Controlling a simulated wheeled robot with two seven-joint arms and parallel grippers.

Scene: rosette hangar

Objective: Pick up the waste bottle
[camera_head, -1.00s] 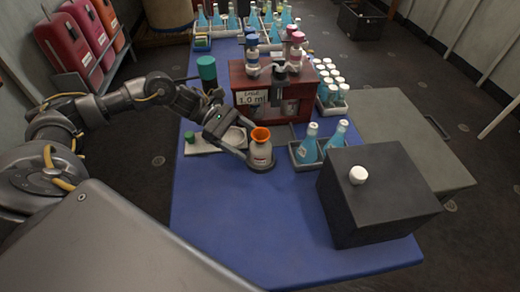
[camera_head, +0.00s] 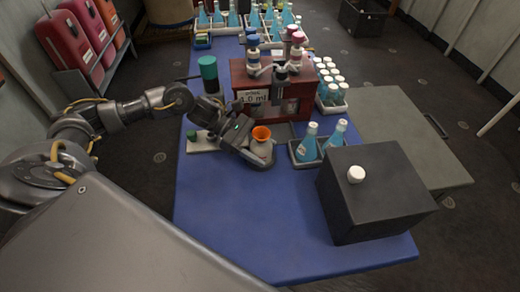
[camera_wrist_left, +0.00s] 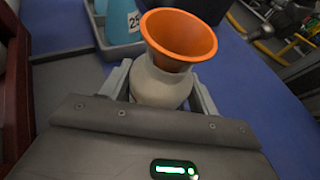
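The waste bottle (camera_head: 262,148), a pale grey bottle with an orange funnel in its mouth, stands upright on a dark round base on the blue table. My left gripper (camera_head: 258,157) reaches it low from the left and partly hides it. In the left wrist view, the bottle body (camera_wrist_left: 160,88) sits between the two grey fingers (camera_wrist_left: 160,92), one on each side, under the orange funnel (camera_wrist_left: 180,36). The fingers are spread and close to its sides; firm contact does not show. My right gripper is not in view.
A grey tray with blue flasks (camera_head: 306,146) stands just right of the bottle, and a black box (camera_head: 375,200) with a white knob stands in front of that. A red dispenser stand (camera_head: 243,80) is behind. A green-capped bottle (camera_head: 208,72) stands back left. The front left table (camera_head: 225,215) is clear.

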